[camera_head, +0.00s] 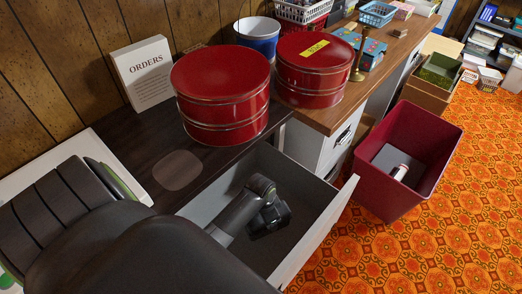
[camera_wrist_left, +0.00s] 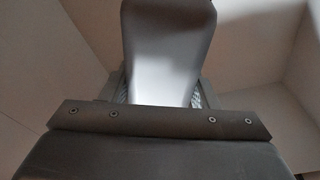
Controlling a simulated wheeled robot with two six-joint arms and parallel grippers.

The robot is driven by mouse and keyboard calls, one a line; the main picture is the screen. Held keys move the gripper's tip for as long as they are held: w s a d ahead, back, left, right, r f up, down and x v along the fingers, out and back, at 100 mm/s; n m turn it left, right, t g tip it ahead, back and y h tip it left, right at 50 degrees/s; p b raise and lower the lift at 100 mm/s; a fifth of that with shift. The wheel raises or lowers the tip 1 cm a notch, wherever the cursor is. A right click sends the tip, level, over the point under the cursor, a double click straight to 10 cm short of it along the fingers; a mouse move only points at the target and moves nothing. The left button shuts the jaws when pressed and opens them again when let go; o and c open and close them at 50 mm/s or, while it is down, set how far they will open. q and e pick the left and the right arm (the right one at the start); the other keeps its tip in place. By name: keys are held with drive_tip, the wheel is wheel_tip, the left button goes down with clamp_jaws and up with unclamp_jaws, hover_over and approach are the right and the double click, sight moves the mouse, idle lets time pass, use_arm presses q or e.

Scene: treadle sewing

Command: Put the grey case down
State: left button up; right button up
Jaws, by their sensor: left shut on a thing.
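My left gripper (camera_head: 270,218) reaches down inside an open drawer (camera_head: 322,232), pointing at its floor. In the left wrist view, the grey case (camera_wrist_left: 168,50) is a smooth, rounded grey block between the fingers, and the gripper (camera_wrist_left: 165,95) is shut on it. Drawer walls surround it there. In the head view the case is hidden by the gripper or too dark to make out. I cannot tell whether the case touches the drawer floor. My right gripper is not in view.
Red round tins (camera_head: 222,92) (camera_head: 314,68) stand on the tops behind the drawer. An ORDERS box (camera_head: 144,73) leans by the wall. A maroon bin (camera_head: 432,150) with a small roll (camera_head: 400,172) inside stands right of the drawer. The drawer's floor around my gripper looks clear.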

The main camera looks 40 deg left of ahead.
use_arm(q)
wheel_tip(320, 180, down, 6)
drive_tip(key=shift+r+b, duration=0.2)
drive_tip(key=shift+b, duration=0.45)
drive_tip(key=shift+f, duration=0.35)
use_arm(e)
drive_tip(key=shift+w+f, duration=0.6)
use_arm(q)
drive_tip(key=shift+f, duration=0.1)
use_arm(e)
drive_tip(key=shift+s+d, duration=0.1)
use_arm(q)
drive_tip(key=o, duration=1.2)
drive_tip(key=shift+f, duration=0.1)
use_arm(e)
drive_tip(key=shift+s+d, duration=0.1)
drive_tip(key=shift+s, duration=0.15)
